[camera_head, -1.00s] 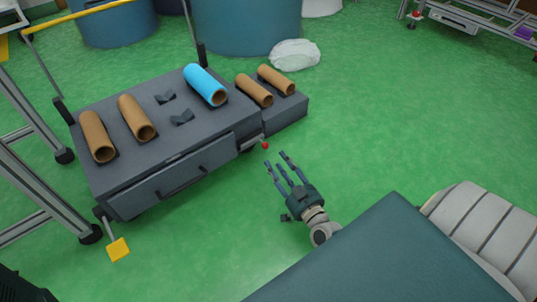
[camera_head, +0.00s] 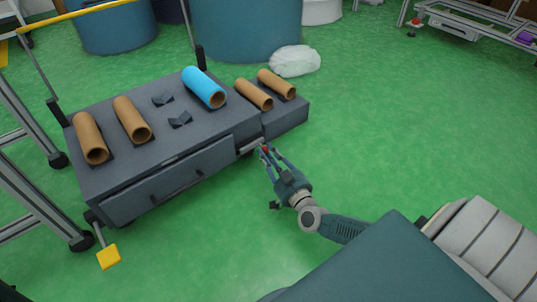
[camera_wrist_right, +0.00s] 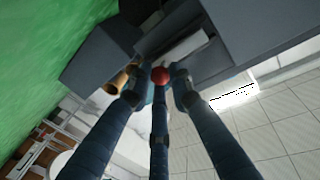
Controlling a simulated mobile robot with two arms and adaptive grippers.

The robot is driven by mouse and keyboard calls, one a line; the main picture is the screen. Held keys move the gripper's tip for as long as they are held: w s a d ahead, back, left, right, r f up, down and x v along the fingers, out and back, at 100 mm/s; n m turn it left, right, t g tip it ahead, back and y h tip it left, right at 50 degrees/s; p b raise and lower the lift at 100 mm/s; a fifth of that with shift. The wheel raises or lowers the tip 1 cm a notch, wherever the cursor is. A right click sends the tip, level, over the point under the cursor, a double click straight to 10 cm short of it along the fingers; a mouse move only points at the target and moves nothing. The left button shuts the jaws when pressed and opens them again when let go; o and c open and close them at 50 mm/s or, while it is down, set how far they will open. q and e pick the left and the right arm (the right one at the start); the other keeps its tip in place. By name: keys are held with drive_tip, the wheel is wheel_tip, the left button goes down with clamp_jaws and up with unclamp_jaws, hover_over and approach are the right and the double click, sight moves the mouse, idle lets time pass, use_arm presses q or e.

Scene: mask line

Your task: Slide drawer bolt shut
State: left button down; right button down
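The drawer (camera_head: 150,190) is in the front of a grey cart and looks shut, with a dark bar handle (camera_head: 176,181). The bolt (camera_head: 250,145) is a small light metal piece at the drawer's right end. It ends in a red knob (camera_head: 266,149). My right gripper (camera_head: 265,151) is at the knob, with its fingers on either side of it. In the right wrist view the red knob (camera_wrist_right: 160,75) sits between the fingertips (camera_wrist_right: 161,84). The fingers look open around it; contact is unclear. My left gripper is not in view.
The cart top (camera_head: 150,150) carries brown tubes (camera_head: 132,120) and a blue tube (camera_head: 203,87). A lower side block (camera_head: 288,120) with two brown tubes sits just behind the knob. A yellow pedal (camera_head: 108,257) sticks out front left. Green floor (camera_head: 400,130) is free to the right.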

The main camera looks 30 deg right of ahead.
drive_tip(key=a+p, duration=0.1)
drive_tip(key=a, duration=0.1)
drive_tip(key=a+p, duration=0.2)
drive_tip(key=shift+s+a+f, duration=0.1)
drive_tip(key=shift+s+a, duration=0.1)
drive_tip(key=shift+a, duration=0.1)
drive_tip(key=c, duration=1.6)
unclamp_jaws()
drive_tip(key=s, duration=0.4)
drive_tip(key=s+a, duration=0.1)
drive_tip(key=s, duration=0.7)
drive_tip(key=shift+a, duration=0.2)
